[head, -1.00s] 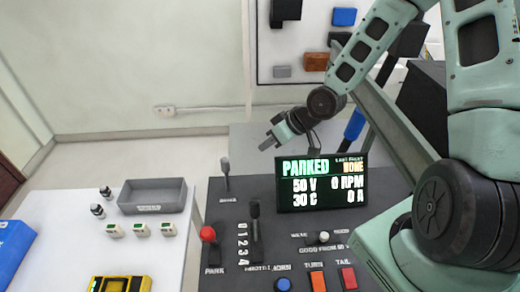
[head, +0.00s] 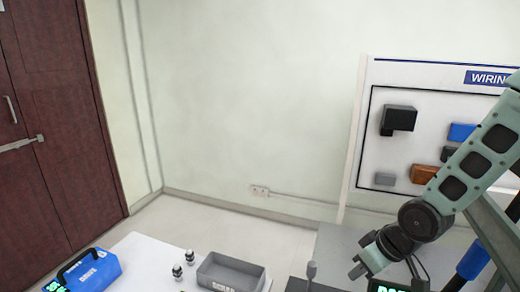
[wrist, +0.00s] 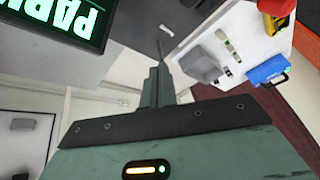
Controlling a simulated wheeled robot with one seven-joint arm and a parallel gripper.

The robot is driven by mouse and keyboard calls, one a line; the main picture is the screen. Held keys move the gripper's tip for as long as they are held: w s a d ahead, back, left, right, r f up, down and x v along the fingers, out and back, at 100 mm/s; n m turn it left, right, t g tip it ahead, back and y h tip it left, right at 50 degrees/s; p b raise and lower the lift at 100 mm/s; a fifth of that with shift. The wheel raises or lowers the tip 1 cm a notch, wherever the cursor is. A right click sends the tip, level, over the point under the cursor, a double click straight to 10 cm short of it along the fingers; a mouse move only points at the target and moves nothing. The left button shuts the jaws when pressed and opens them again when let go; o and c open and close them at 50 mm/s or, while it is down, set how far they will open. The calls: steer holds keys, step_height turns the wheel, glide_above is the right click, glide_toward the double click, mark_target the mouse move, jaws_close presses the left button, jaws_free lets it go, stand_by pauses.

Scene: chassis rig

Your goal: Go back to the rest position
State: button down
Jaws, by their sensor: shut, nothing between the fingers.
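My gripper (head: 362,262) is at the lower right of the head view, on the end of my green arm. Its fingers are shut and empty. In the wrist view the closed fingers (wrist: 157,86) point away from the camera, touching nothing that I can see. The display screen (head: 388,286) is mostly cut off at the bottom of the head view, just below the gripper. In the wrist view the screen (wrist: 62,20) appears upside down at the upper left, with part of the word PARKED showing.
A white table holds a grey bin (head: 230,274), small dark-topped parts (head: 183,264) and a blue case (head: 90,270). A wiring board (head: 368,150) with mounted blocks stands at the right. A lever (head: 311,270) rises left of my gripper. A red knob (wrist: 277,6) shows in the wrist view.

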steer(key=s+a+r+g+h, duration=0.1)
steer(key=s+a+r, duration=0.2)
steer(key=s, duration=0.4)
steer(key=s+a+r+n+g+h+b, duration=0.1)
steer(key=s+a+r, duration=0.2)
steer(key=s, duration=0.4)
steer(key=s+a+r+g+h, duration=0.1)
steer(key=s+a+r, duration=0.2)
steer(key=s, duration=0.4)
steer(key=shift+r+n+b, duration=0.3)
steer(key=shift+r+b, duration=0.05)
steer(key=shift+r, duration=0.25)
steer(key=shift+a, duration=0.15)
